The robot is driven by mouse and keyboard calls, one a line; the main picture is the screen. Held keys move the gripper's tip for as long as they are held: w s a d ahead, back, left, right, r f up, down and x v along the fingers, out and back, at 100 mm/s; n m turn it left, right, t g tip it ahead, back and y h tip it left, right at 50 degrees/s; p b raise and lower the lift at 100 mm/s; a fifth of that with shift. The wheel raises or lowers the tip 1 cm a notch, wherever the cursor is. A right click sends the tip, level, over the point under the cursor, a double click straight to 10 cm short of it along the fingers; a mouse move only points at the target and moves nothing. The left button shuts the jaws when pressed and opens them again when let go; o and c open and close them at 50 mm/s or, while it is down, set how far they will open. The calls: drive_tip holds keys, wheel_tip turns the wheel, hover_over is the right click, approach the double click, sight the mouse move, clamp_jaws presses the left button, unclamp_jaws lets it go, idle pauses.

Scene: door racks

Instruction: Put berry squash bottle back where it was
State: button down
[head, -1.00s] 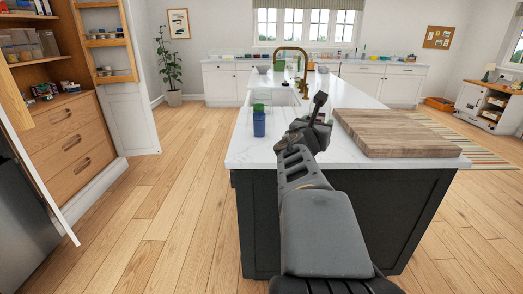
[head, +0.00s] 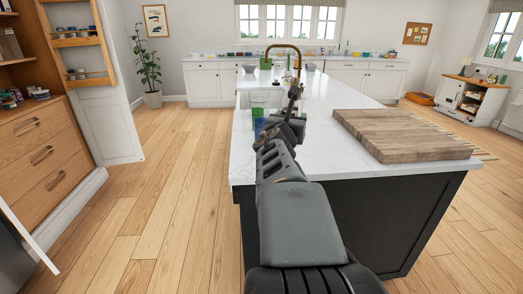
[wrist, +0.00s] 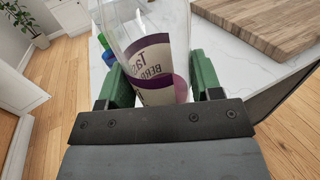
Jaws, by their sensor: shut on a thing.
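The berry squash bottle (wrist: 150,45) is a clear bottle with a white and purple label reading "BERR…", inverted in the wrist view, and purple showing near one end. My gripper (wrist: 160,78) is shut on it, with a green finger on each side. In the head view my gripper (head: 284,122) is over the near part of the white island counter, and the bottle there is mostly hidden by my arm. Whether the bottle touches the counter I cannot tell.
A thick wooden board (head: 400,134) lies to the right. An open door with wooden racks (head: 84,42) stands at the left by the drawers. The floor between is clear.

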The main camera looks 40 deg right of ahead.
drive_tip(key=shift+w+d+f+b, duration=0.25)
drive_tip(key=shift+w+d+f, duration=0.4)
drive_tip(key=shift+w+f, duration=1.45)
drive_tip(key=shift+w+d+f+b, duration=0.2)
drive_tip(key=shift+w+d+f, duration=0.5)
drive_tip(key=shift+w+f, duration=1.4)
drive_tip(key=shift+w+d+f+b, duration=0.25)
drive_tip(key=shift+w+d+f, duration=0.4)
drive_tip(key=shift+w+f, duration=1.45)
drive_tip(key=shift+f, duration=0.1)
drive_tip(key=shift+f, duration=0.15)
drive_tip(key=shift+c, duration=1.4)
unclamp_jaws()
